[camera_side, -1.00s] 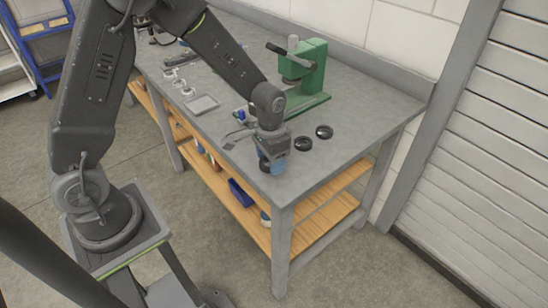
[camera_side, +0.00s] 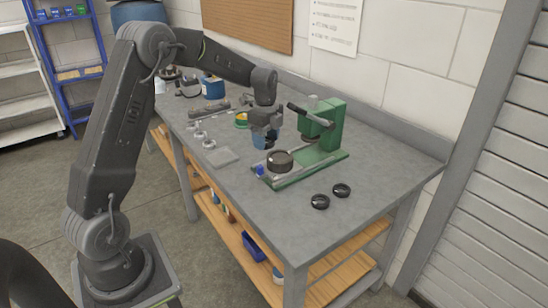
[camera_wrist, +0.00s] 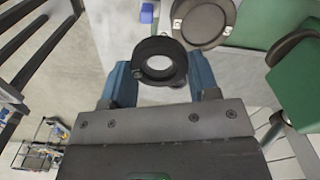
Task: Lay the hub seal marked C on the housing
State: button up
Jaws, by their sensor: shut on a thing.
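My gripper (camera_side: 264,139) is above the bench, just behind and left of the housing in the side view. In the wrist view its blue fingers (camera_wrist: 161,75) are shut on a black ring-shaped hub seal (camera_wrist: 159,45). No letter on this seal can be read. The housing (camera_side: 280,161) is a dark round part on the green press base. It also shows in the wrist view (camera_wrist: 203,23), beyond and right of the seal, which is apart from it. Two more black seals (camera_side: 320,201) (camera_side: 341,190) lie on the bench, their marks too small to read.
The green press (camera_side: 329,124) with its lever stands close to the right of my gripper. A flat grey tray (camera_side: 220,157) and small metal parts (camera_side: 198,135) lie to the left. A blue container (camera_side: 212,88) stands further back. The bench front is largely clear.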

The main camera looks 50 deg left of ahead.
aim_at(281, 158)
jog(key=w+m, duration=0.1)
jog(key=w, duration=0.1)
jog(key=w+m, duration=0.2)
jog(key=w, duration=0.1)
jog(key=shift+w+a+f, duration=0.3)
jog(key=shift+f, duration=2.55)
jog(key=shift+f, duration=0.5)
dwell(0.6)
jog(key=o, duration=1)
jog(key=shift+o, duration=0.4)
jog(key=shift+o, duration=1)
